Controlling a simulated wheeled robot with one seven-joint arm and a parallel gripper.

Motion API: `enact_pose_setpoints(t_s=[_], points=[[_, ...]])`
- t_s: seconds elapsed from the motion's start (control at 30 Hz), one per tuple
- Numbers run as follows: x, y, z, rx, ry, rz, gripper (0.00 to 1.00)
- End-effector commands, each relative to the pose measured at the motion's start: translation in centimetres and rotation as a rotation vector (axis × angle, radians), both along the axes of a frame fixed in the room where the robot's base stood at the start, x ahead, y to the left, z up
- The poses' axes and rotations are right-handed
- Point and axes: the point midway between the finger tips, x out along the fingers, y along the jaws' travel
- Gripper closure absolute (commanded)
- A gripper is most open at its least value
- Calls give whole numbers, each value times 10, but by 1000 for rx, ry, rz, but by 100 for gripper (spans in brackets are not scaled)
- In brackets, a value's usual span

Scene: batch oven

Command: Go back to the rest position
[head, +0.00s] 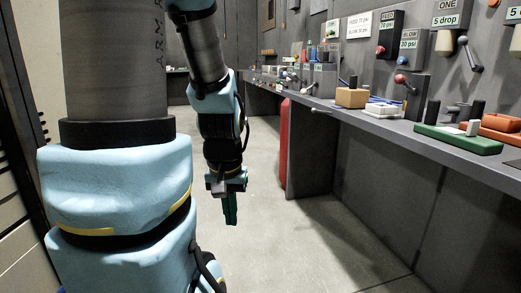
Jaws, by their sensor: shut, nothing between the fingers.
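My gripper (230,210) hangs at the end of my arm in the middle of the head view, pointing down over the open floor. Its green fingers are together, with nothing seen between them. It is left of the long grey bench and apart from it. My arm's large blue and grey links fill the left part of the view.
A grey bench (335,122) runs along the right wall. A red cylinder (285,150) stands by the bench. The concrete floor (270,255) is clear.

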Motion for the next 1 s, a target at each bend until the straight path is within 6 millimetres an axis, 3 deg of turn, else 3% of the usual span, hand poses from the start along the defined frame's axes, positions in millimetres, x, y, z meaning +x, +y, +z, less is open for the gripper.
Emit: enact_pose_setpoints(t_s=[0.03, 0.1, 0.4, 0.6, 1.0], points=[[0, 0, 31, 0, -1, 0, 100], [0, 0, 54, 0, -1, -1, 100], [1, 0, 138, 0, -1, -1, 100], [1, 0, 160, 0, -1, -1, 100], [3, -2, 160, 1, -7, -8, 100]])
